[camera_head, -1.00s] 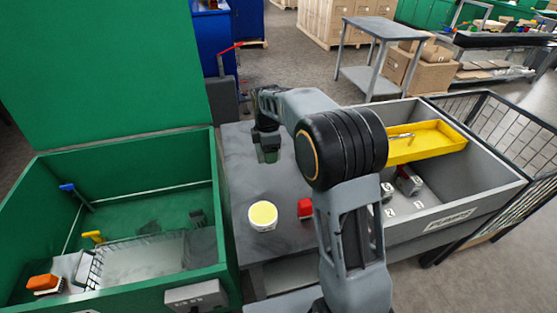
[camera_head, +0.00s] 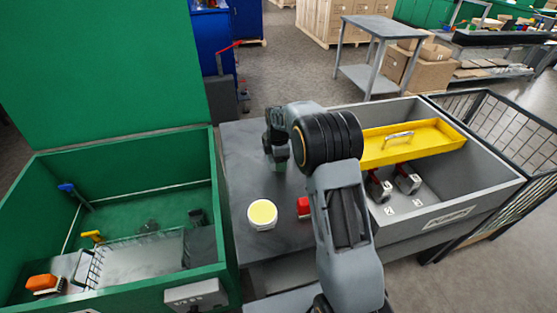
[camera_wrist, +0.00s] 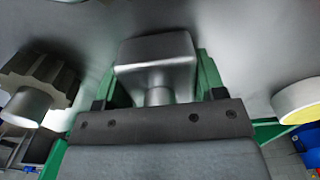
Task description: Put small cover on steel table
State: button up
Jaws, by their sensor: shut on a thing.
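My gripper (camera_head: 277,160) hangs over the grey steel table (camera_head: 245,165) between the green crate and the grey bin. In the wrist view its green fingers are shut on a grey metal piece (camera_wrist: 158,62) with a rounded square head and a short round neck. I take this piece for the small cover. It lies between the fingers, and the head view does not show it clearly. I cannot tell whether it touches the table top.
A white tub with a yellow top (camera_head: 262,213) and a red item (camera_head: 304,207) stand on the table's near part. A dark ribbed knob (camera_wrist: 40,80) shows at left in the wrist view. The green crate (camera_head: 228,250) and the grey bin (camera_head: 500,190) with a yellow tray (camera_head: 425,145) flank the table.

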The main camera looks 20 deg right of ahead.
jog(key=shift+f, duration=0.1)
jog(key=o, duration=1.2)
notch_tip(320, 180, up, 12)
jog(key=shift+f+p, duration=0.2)
jog(key=shift+p, duration=0.15)
jog(key=s+r+m+t, duration=0.2)
jog(key=s+r+m, duration=0.3)
jog(key=s+m, duration=0.65)
jog(key=s+f+m, duration=0.1)
jog(key=s+m, duration=0.1)
jog(key=s, duration=0.3)
jog(key=s+f+m, duration=0.1)
jog(key=s+m, duration=0.1)
jog(key=s, duration=0.3)
jog(key=s+f+m+t, duration=0.1)
jog(key=s+m, duration=0.1)
jog(key=s, duration=0.4)
jog(key=shift+s+a+f+m, duration=0.1)
jog(key=shift+a+f+m, duration=0.15)
jog(key=shift+a+f, duration=0.1)
